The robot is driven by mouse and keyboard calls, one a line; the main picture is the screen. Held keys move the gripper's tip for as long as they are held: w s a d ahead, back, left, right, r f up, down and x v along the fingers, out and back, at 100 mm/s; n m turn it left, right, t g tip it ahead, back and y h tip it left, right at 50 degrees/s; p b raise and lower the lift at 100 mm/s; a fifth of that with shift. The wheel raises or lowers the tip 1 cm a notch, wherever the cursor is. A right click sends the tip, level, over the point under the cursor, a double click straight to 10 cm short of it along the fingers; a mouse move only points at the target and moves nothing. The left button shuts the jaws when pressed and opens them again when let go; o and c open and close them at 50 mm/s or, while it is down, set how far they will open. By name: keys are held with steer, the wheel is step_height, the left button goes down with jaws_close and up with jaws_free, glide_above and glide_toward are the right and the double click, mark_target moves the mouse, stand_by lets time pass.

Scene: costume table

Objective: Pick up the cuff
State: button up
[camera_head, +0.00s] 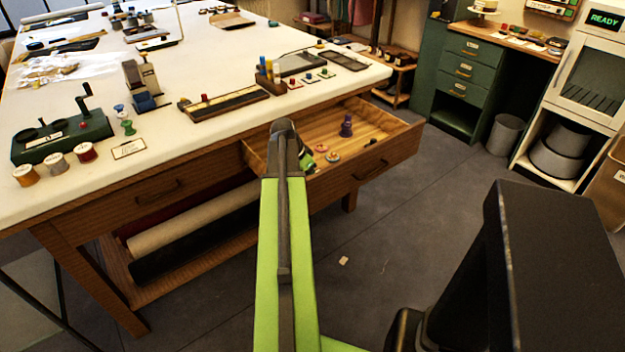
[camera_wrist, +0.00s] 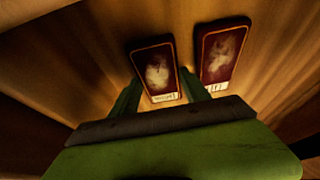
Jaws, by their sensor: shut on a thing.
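My gripper (camera_wrist: 160,78) shows in the wrist view with its two green fingers on either side of a dark red, gold-edged panel (camera_wrist: 157,72) with a pale blotch and a small white label. It is shut on this panel. A matching panel (camera_wrist: 222,54) lies just right of the right finger. I cannot tell for certain which thing is the cuff. In the head view my gripper (camera_head: 306,161) is low in the open drawer (camera_head: 372,165), mostly hidden behind my arm. The held panel cannot be made out there.
A purple spool-like piece (camera_head: 346,128) and small round pieces (camera_head: 333,157) sit in the drawer, right of my gripper. Its wooden walls stand close around. The white worktop (camera_head: 205,85) above carries thread spools (camera_head: 56,163) and tools.

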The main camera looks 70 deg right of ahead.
steer(key=shift+r, duration=0.1)
step_height(320, 180, up, 10)
steer(key=p, duration=1)
steer(key=shift+r, duration=0.15)
